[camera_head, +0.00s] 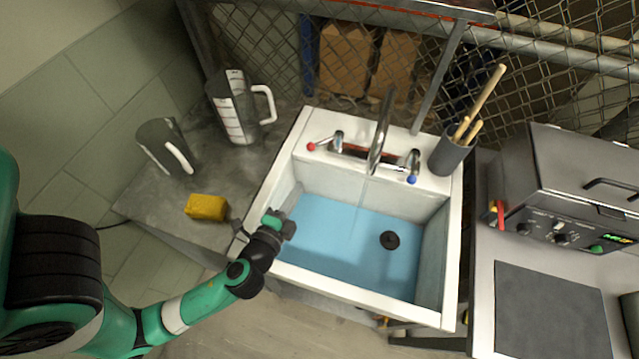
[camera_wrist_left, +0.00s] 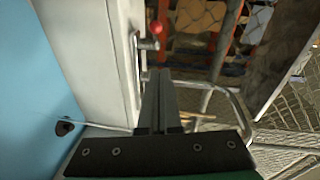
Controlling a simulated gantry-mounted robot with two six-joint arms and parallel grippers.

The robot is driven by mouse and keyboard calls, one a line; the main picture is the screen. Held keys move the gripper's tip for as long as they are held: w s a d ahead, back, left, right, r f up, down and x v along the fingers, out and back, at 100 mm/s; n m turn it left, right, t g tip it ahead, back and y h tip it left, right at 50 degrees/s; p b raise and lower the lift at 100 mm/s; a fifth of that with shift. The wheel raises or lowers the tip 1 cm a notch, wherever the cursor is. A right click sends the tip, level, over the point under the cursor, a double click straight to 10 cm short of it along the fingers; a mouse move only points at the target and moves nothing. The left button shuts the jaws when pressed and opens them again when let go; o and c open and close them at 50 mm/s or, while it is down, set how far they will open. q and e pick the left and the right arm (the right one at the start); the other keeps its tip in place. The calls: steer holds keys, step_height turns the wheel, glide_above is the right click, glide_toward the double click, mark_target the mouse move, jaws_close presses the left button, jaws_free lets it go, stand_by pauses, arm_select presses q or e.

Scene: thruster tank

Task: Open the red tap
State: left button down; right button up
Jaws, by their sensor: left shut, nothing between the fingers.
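The red tap (camera_head: 311,146) is a small red knob at the end of a short metal lever. The lever points left at the back left of the white sink (camera_head: 453,270). The red knob also shows at the top of the left wrist view (camera_wrist_left: 156,27), beyond the fingertips and apart from them. My left gripper (camera_head: 284,222) is over the sink's left side, nearer the front than the tap. Its fingers (camera_wrist_left: 160,72) are together and empty. My right gripper is out of view.
The curved metal spout (camera_head: 380,135) stands right of the red tap, with a blue tap (camera_head: 411,180) further right. A dark holder with wooden sticks (camera_head: 446,155) is at the back right corner. Jugs (camera_head: 237,110) and a yellow sponge (camera_head: 207,207) stand left of the sink.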

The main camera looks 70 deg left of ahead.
arm_select(q)
steer(key=s+a+f+p+x, duration=0.1)
steer(key=p+x, duration=0.1)
steer(key=x, duration=1.1)
steer(key=shift+s+a, duration=0.25)
steer(key=shift+a, duration=0.1)
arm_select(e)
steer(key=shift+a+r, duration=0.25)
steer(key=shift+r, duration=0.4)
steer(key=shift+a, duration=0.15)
